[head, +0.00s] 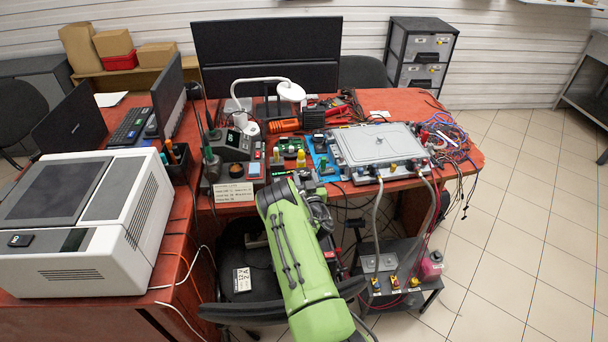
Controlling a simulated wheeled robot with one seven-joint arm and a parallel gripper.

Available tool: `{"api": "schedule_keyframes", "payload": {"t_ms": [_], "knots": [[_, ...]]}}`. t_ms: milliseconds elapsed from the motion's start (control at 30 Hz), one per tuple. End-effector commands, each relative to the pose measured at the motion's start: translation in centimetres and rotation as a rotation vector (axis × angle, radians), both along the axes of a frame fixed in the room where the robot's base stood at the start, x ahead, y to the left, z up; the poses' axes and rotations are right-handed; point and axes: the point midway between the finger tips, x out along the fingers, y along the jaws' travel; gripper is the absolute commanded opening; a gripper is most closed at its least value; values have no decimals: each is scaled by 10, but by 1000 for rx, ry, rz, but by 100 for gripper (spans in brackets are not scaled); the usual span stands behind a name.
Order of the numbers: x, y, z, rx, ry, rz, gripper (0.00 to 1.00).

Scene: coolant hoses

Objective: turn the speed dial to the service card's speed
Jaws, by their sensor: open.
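A cream card (233,192) with several lines of print stands at the table's front edge, left of my arm; its print is too small to read surely. I cannot single out the speed dial. A dark low unit (404,252) right of my arm bears a grey plate and several small yellow-and-red fittings (394,281) along its front; I cannot tell if one is the dial. My green arm reaches up from the bottom middle to the table's front edge. Dark wrist parts show along its right side. My gripper's fingers cannot be made out, and the arm hides part of that area.
A grey flat-topped box (377,144) on the red table (475,157) has grey hoses running down to the low unit. A pink bottle (431,265) stands beside that unit. A black chair (245,312) is under my arm. A printer (85,225) stands left; tiled floor is clear right.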

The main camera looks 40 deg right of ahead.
Motion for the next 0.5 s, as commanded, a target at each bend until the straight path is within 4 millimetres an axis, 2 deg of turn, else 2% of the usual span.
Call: {"api": "schedule_keyframes", "payload": {"t_ms": [167,400,433,500], "knots": [[16,-11,-1,0,1,0,51],[17,-12,0,3,2,-2,51],[17,-12,0,3,2,-2,50],[17,-12,0,2,2,-1,39]]}}
